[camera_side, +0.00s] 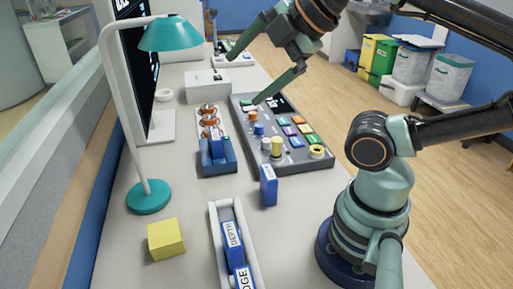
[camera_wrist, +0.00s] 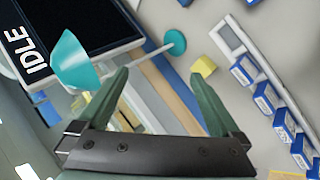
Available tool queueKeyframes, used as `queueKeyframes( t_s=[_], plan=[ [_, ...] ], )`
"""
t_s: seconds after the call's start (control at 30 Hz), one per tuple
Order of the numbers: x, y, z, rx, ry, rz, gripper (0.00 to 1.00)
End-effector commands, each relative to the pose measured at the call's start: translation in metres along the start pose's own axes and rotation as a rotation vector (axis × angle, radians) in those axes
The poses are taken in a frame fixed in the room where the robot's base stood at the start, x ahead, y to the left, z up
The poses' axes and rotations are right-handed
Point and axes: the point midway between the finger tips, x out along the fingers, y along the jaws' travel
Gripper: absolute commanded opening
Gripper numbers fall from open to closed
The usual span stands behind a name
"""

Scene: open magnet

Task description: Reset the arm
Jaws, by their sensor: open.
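My gripper (camera_side: 238,79) is open and empty, held above the bench with its two green fingers spread wide. In the side view it is above the far end of the grey control panel (camera_side: 297,158), near a white box. One fingertip overlaps the panel's far corner in the picture; I cannot tell if it touches. In the wrist view my gripper (camera_wrist: 160,72) has nothing between its fingers. The view there is tilted and looks across the lamp and the monitor reading IDLE.
A teal lamp (camera_side: 149,196), monitor (camera_side: 135,60), white box (camera_side: 207,84) and yellow cube (camera_side: 166,238) stand on the bench. A white tray (camera_side: 215,226) holds labelled blue blocks. A loose blue block (camera_side: 268,185) and a blue holder with copper-coloured rings (camera_side: 218,160) are near the panel.

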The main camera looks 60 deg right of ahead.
Motion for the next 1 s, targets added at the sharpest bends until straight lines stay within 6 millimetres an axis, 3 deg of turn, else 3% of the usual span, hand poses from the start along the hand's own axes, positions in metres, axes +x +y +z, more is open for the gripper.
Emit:
queueKeyframes(
  t_s=[0.17,0.6,0.8,1.0],
  plan=[
    [0.020,-0.005,0.006,0.251,-0.037,-0.056,1.00],
    [0.081,-0.026,0.030,1.165,-0.234,-0.141,1.00],
    [0.090,-0.031,0.035,1.328,-0.276,-0.138,1.00],
    [0.090,-0.031,0.035,1.341,-0.278,-0.136,1.00]
  ],
)
